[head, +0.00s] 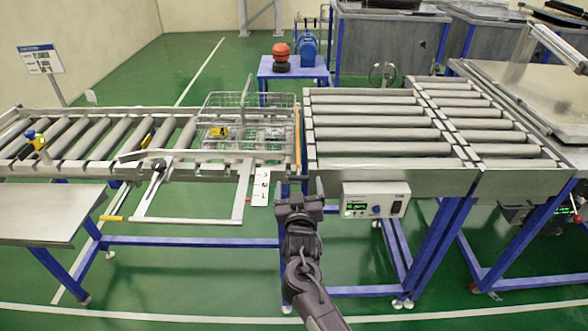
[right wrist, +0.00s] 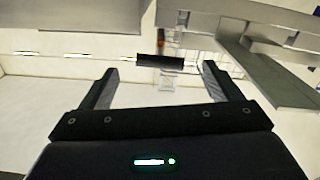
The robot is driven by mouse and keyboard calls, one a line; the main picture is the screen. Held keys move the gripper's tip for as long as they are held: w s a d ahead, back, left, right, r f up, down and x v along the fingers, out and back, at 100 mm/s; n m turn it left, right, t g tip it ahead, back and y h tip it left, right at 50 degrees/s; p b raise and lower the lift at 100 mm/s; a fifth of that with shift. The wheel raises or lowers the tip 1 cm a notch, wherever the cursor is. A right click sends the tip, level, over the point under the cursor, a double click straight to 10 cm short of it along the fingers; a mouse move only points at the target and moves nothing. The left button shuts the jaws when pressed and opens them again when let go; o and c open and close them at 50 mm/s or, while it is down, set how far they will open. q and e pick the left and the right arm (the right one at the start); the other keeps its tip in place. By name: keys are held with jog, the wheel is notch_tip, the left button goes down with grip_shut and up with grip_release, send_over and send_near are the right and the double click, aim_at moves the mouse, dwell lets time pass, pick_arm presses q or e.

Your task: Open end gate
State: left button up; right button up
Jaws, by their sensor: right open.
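A narrow orange-yellow upright bar (head: 298,138) stands at the right end of the left roller conveyor (head: 85,140), beside the wire basket (head: 240,125); it looks like the end gate, though I cannot tell for sure. My right gripper (head: 300,187) is open and empty, just in front of and below that bar, left of the control box. In the right wrist view the open right gripper (right wrist: 160,80) has nothing between its fingers; a short dark bar (right wrist: 160,62) shows beyond them. My left gripper is not in view.
A control box (head: 376,199) hangs on the right roller conveyor (head: 390,133). A metal frame (head: 190,219) juts forward from the left conveyor. A metal side table (head: 45,215) stands at the left. The green floor in front is clear.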

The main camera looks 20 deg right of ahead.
aim_at(298, 176)
jog(key=b+x, duration=0.1)
jog(key=x, duration=0.1)
jog(key=b+x, duration=0.1)
jog(key=f+b+x, duration=0.1)
jog(key=x, duration=0.1)
jog(key=shift+w+r+b, duration=0.1)
jog(key=shift+w+b, duration=0.2)
jog(key=shift+b, duration=0.1)
jog(key=shift+w+d+r+b, duration=0.1)
jog(key=shift+w+d+b, duration=0.1)
jog(key=shift+w, duration=0.1)
jog(key=shift+w+d+r+b, duration=0.1)
jog(key=shift+w+b, duration=0.05)
jog(key=shift+w, duration=0.2)
jog(key=shift+c, duration=0.5)
